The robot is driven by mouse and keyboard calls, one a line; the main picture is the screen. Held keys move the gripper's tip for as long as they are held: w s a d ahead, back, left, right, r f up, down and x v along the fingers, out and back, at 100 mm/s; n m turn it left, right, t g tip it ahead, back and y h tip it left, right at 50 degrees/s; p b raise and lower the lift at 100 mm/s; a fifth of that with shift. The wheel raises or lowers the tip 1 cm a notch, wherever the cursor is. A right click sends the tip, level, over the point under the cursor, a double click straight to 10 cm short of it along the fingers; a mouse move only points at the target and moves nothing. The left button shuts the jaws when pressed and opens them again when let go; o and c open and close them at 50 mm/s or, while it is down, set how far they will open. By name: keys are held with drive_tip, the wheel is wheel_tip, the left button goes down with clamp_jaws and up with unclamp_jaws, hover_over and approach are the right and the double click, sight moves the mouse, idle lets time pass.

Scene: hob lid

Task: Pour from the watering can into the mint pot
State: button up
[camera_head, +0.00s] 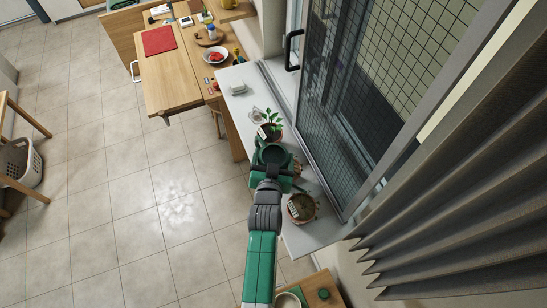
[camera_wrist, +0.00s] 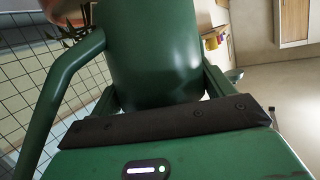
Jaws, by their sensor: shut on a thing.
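A dark green watering can (camera_head: 270,153) is held over the windowsill in the head view, its round open top facing the camera. It fills the upper middle of the wrist view (camera_wrist: 150,45), with its curved handle on the left. My gripper (camera_head: 273,176) is shut on the can. A pot with leafy green sprigs (camera_head: 270,128) and a pale label stands just beyond the can; it looks like the mint pot, partly hidden by the can. The can's spout, and whether any water flows, I cannot make out.
A second labelled pot (camera_head: 302,208) stands on the sill (camera_head: 318,236) near my arm. A white dish (camera_head: 238,87) lies farther along the sill. The window (camera_head: 365,95) and grey pleated blind (camera_head: 455,160) bound the right side.

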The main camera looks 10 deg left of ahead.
sight(273, 155)
drive_tip(key=shift+f+b, duration=0.3)
drive_tip(key=shift+b, duration=0.15)
drive_tip(key=shift+r+m+t+y, duration=0.25)
drive_tip(key=shift+r+m+t, duration=0.35)
drive_tip(key=shift+r, duration=0.45)
drive_tip(key=shift+r+m+t+y, duration=0.25)
drive_tip(key=shift+r+m+t, duration=0.15)
drive_tip(key=shift+r+t, duration=0.5)
idle(1.3)
drive_tip(key=shift+s+d+r+m+t+b, duration=0.15)
drive_tip(key=shift+r+m+t+b, duration=0.2)
drive_tip(key=shift+r, duration=0.3)
drive_tip(key=shift+s+d+r+m+t+b, duration=0.1)
drive_tip(key=shift+d+r+m+t+b, duration=0.1)
drive_tip(key=shift+r+m+t, duration=0.35)
drive_tip(key=shift+s+d+r+m+t+b, duration=0.2)
drive_tip(key=shift+r+m+b, duration=0.1)
drive_tip(key=shift+r, duration=0.45)
idle(0.9)
drive_tip(key=shift+a, duration=0.1)
